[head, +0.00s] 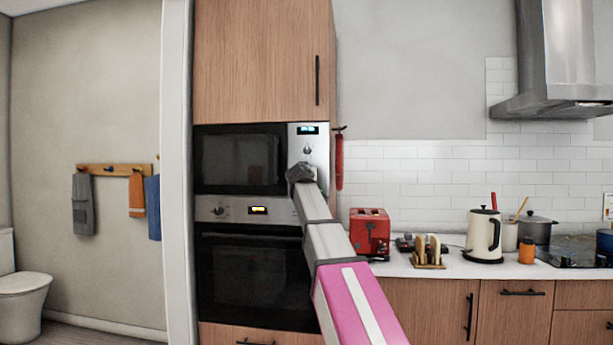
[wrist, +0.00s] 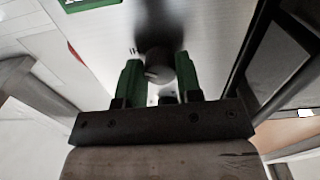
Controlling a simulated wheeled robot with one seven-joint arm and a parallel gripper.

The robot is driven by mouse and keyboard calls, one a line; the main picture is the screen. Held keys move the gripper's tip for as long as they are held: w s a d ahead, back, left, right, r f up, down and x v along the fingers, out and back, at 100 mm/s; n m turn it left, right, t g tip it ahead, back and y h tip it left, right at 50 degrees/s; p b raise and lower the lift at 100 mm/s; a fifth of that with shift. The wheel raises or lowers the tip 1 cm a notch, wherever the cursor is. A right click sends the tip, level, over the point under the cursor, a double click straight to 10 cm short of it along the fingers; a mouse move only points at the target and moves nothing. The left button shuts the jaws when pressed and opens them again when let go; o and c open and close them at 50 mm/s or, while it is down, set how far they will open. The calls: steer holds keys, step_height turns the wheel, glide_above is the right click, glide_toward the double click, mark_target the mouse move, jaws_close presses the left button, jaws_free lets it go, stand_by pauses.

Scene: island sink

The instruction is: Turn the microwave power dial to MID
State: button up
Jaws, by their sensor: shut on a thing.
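The microwave (head: 240,158) is built into the tall wooden cabinet, above the oven. Its silver control panel (head: 320,150) is on the right, with a lit display at the top and a round dial (head: 308,149) below it. My gripper (head: 299,172) is in front of the panel's lower left part and hides what is behind it. In the wrist view, my gripper (wrist: 158,72) has its green fingers on either side of a round grey dial (wrist: 155,62), shut on it. A pale mark shows on the dial's lower left; its setting cannot be read.
The oven (head: 258,270) with its own knob and display sits under the microwave. A red object (head: 339,160) hangs just right of the cabinet. A red toaster (head: 369,232) and a kettle (head: 484,235) stand on the counter at right.

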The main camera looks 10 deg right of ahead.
steer(key=n, duration=1.1)
stand_by(0.3)
stand_by(0.5)
steer(key=o, duration=0.9)
steer(key=shift+o, duration=0.2)
steer(key=shift+s, duration=0.1)
steer(key=v, duration=1)
steer(key=shift+s, duration=0.35)
